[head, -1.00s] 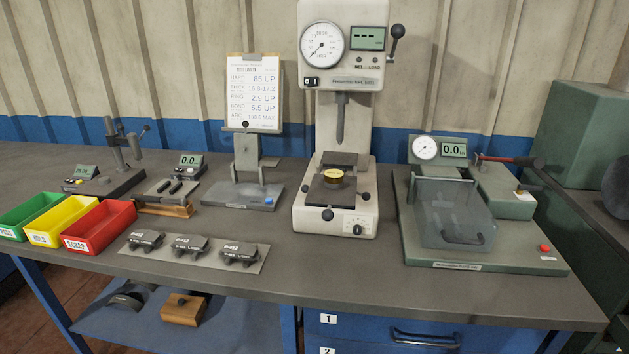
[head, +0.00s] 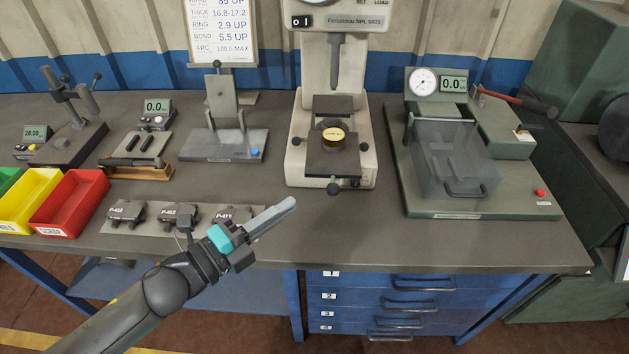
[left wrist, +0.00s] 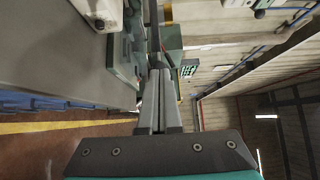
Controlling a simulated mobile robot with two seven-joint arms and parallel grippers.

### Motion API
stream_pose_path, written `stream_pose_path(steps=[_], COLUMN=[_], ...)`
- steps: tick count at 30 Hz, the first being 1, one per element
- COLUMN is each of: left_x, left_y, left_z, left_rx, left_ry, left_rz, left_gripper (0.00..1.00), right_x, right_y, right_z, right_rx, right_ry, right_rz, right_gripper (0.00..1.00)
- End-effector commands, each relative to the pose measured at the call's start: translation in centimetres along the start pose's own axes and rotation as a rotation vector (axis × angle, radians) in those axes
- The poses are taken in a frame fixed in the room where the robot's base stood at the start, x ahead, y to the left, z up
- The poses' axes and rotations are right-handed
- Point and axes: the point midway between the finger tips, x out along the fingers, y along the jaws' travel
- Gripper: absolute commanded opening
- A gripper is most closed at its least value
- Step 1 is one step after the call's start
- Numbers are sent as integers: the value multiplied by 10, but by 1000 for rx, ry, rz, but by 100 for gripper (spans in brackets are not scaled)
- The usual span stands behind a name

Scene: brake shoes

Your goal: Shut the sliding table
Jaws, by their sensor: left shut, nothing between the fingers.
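The sliding table (head: 318,166) is the dark plate on the cream tester (head: 296,175) in the middle of the bench. It sits forward of the column, with a small round brass-topped piece (head: 333,134) on it and a dark knob (head: 333,188) at its front edge. My left gripper (head: 288,207) is shut and empty, in front of and left of the knob, apart from it. Its closed fingers (left wrist: 158,95) also show in the left wrist view. My right gripper is not in view.
A spindle (head: 335,62) hangs above, behind the brass-topped piece. A green fixture with a clear guard (head: 455,165) stands to the right. Several brake pads (head: 180,214) lie on a plate at the left, near my left arm.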

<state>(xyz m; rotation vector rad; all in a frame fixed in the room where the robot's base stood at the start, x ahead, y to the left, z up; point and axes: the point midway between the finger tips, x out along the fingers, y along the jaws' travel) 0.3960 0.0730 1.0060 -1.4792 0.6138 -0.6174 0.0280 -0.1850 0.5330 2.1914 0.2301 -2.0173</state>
Motion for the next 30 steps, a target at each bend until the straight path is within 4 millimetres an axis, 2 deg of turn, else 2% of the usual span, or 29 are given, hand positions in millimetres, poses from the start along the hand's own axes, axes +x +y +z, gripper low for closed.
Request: stream_pose_path(steps=[9,15,21,30], left_x=[47,69,78,79], left_y=[-1,0,0,0], left_z=[1,1,1,1], left_rx=[-2,-2,-2,-2], left_ry=[-1,-2,-3,-2], left_rz=[-2,-1,1,1], left_gripper=[0,0,0,0], right_x=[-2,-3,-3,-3], right_y=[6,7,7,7], right_z=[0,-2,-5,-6], right_rx=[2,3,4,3], right_ry=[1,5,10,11], right_rz=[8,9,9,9], right_gripper=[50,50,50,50])
